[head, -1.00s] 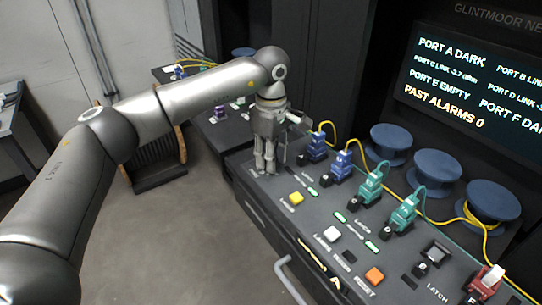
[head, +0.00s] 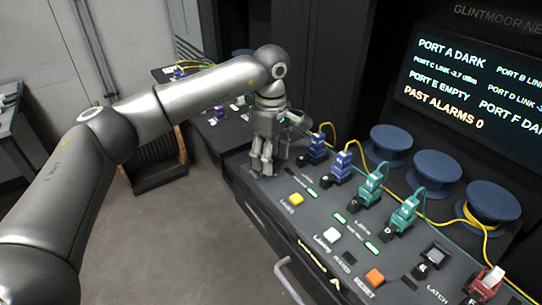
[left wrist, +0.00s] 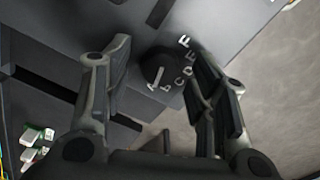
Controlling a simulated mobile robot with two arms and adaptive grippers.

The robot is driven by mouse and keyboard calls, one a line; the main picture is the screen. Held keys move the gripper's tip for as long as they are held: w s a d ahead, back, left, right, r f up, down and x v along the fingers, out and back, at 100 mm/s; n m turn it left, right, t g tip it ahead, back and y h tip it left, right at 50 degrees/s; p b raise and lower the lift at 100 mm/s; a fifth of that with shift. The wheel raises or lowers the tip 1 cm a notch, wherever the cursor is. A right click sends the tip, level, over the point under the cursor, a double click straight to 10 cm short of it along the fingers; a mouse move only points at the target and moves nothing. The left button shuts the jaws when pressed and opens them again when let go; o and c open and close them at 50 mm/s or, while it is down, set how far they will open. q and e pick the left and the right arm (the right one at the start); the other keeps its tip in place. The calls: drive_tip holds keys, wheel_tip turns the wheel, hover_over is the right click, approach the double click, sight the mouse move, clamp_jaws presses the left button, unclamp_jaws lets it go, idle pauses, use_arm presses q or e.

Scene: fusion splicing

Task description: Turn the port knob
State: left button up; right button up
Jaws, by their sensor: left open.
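The port knob (left wrist: 160,66) is a round black dial in the left wrist view, with a white pointer line and the letters A to F around one side. The pointer line is towards A. My left gripper (head: 261,170) points down over the far left end of the console in the head view and hides the knob there. In the left wrist view my left gripper (left wrist: 172,82) is open, with one finger on each side of the knob and visible gaps between.
The console (head: 318,215) carries blue and teal plugs, yellow, white and orange buttons, and a red plug (head: 487,283). Blue spools (head: 437,173) with yellow cable stand behind. A screen (head: 470,75) reads Port A dark and Port E empty.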

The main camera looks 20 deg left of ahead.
use_arm(q)
wheel_tip(320, 180, up, 12)
drive_tip(key=shift+f, duration=0.2)
drive_tip(key=shift+f, duration=0.1)
idle(0.4)
